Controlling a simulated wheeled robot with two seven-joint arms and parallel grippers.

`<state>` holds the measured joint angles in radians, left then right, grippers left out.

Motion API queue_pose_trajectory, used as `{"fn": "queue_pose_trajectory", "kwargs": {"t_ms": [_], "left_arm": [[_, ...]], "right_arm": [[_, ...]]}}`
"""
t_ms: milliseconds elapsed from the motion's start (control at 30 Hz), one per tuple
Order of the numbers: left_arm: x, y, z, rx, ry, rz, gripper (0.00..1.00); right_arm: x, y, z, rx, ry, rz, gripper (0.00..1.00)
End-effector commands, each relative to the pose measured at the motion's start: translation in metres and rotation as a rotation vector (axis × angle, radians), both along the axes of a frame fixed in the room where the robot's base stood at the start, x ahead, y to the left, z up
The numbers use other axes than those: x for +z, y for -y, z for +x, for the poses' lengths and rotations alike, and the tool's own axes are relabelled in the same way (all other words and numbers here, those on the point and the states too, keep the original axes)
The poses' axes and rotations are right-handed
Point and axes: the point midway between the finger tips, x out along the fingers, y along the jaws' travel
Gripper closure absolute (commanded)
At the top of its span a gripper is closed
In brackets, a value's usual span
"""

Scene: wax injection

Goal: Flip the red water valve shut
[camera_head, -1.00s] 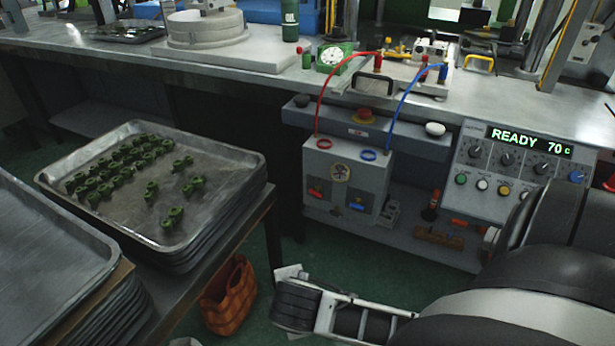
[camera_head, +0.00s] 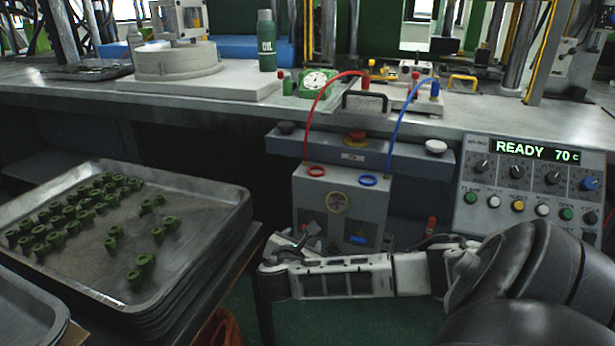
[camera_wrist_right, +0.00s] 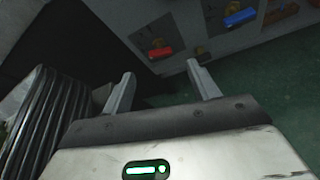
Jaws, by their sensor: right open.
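The red water valve (camera_wrist_right: 160,52) is a small red handle low on the front of a grey box (camera_head: 340,200). The blue valve (camera_wrist_right: 240,17) is to the right of the red one. In the wrist view my right gripper (camera_wrist_right: 160,71) is open and empty, its two fingers pointing at the box, with the red handle beyond and between the tips. Contact with it is not visible. My left gripper is not in view.
A tray (camera_head: 200,255) of green parts is stacked on a table to the left, near my right gripper. Red and blue hoses rise from the box to the bench (camera_head: 70,100). A control panel (camera_head: 520,190) reading READY 70 c stands at right.

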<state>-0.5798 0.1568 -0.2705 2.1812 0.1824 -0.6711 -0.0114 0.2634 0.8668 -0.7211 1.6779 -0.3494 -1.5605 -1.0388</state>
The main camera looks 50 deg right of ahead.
Motion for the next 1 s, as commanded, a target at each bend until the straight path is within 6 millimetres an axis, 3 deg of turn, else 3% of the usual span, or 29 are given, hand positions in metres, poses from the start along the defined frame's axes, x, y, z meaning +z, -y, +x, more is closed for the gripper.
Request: {"fn": "queue_pose_trajectory", "kwargs": {"t_ms": [133, 333, 800, 833, 1000], "left_arm": [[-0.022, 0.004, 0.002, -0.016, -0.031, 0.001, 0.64], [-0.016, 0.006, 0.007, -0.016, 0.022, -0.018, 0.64], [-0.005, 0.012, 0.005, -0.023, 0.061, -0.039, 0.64], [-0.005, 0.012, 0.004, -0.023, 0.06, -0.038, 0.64], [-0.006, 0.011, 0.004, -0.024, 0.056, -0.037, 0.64]], "right_arm": [[-0.015, 0.028, 0.013, -0.004, 0.001, -0.003, 0.4], [-0.026, 0.054, 0.027, -0.002, 0.0, 0.001, 0.4], [-0.029, 0.066, 0.033, 0.001, 0.001, 0.002, 0.4], [-0.029, 0.066, 0.033, 0.001, 0.001, 0.002, 0.43], [-0.03, 0.066, 0.033, 0.0, 0.0, 0.002, 0.85]]}}
